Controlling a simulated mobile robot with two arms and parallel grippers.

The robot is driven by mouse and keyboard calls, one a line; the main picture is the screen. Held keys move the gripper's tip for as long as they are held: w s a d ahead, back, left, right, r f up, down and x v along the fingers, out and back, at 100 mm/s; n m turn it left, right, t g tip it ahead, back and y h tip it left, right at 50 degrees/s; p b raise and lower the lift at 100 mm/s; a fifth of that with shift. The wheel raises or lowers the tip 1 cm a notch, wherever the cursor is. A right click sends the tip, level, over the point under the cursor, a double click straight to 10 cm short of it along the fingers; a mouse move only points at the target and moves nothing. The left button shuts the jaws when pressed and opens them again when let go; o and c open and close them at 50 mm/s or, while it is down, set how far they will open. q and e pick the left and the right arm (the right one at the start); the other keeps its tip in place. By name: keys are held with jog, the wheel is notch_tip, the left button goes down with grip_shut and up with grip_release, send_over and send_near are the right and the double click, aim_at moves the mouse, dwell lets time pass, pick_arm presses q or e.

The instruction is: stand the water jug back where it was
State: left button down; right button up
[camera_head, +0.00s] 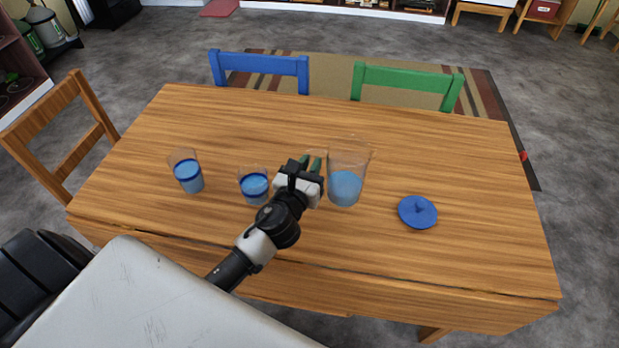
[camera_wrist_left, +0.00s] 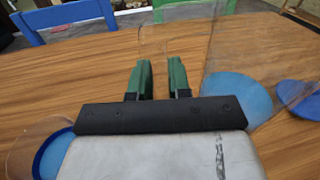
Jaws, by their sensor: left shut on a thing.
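The water jug (camera_head: 347,178) is clear, with blue water in its lower part. It looks close to upright over the middle of the table; I cannot tell whether its base touches the wood. In the left wrist view the jug (camera_wrist_left: 237,95) is at the right, beside the fingers. My left gripper (camera_head: 312,163) is at the jug's left side, shut on its clear handle. Its green fingers (camera_wrist_left: 161,78) show in the left wrist view with a narrow gap, the transparent handle hard to make out between them. My right gripper is not in view.
Two glasses with blue water, one at the left (camera_head: 187,172) and one beside my wrist (camera_head: 254,186), stand on the wooden table (camera_head: 450,150). A blue lid (camera_head: 417,211) lies right of the jug. A blue chair (camera_head: 260,68) and a green chair (camera_head: 408,82) stand behind.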

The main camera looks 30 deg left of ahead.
pick_arm(q)
jog(key=shift+w+a+f, duration=0.15)
jog(key=shift+a, duration=0.15)
jog(key=shift+f+b, duration=1.05)
jog(key=shift+f, duration=0.95)
jog(key=shift+f, duration=0.2)
jog(key=c, duration=1.1)
grip_release()
jog(key=shift+o, duration=0.2)
